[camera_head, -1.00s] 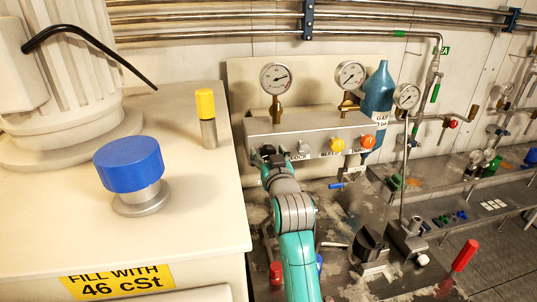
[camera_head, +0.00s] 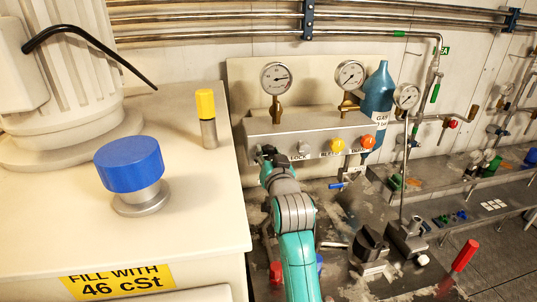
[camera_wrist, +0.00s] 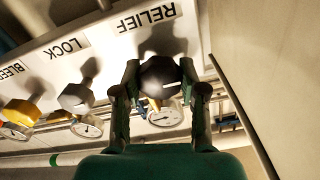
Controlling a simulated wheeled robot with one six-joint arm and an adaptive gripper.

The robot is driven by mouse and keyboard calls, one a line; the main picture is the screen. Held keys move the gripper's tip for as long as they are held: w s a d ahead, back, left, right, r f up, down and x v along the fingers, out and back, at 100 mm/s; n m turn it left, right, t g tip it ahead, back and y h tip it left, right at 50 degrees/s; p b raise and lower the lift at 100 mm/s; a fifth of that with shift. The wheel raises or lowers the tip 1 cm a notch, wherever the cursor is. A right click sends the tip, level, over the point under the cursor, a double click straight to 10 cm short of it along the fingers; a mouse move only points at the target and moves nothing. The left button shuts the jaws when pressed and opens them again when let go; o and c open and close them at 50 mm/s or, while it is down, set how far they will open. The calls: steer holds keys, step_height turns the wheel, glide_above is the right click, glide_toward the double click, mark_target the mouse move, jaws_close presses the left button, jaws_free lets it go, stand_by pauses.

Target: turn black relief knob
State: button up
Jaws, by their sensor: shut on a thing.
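The black relief knob (camera_wrist: 162,77) is round, with a pale line on it, and sits below the RELIEF label (camera_wrist: 147,19) in the wrist view, which shows the panel upside down. My gripper (camera_wrist: 160,88) is shut on the knob, one finger on each side.
The grey LOCK knob (camera_wrist: 76,97) and yellow BLEED knob (camera_wrist: 22,111) sit beside the relief knob. An orange knob (camera_head: 367,142) is farther right. Gauges (camera_head: 276,78) stand above the panel. A cream cabinet (camera_head: 190,200) stands close on the left.

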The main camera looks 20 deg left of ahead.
steer(key=o, duration=1.1)
steer(key=shift+o, duration=0.2)
steer(key=v, duration=1.2)
steer(key=shift+f, duration=0.15)
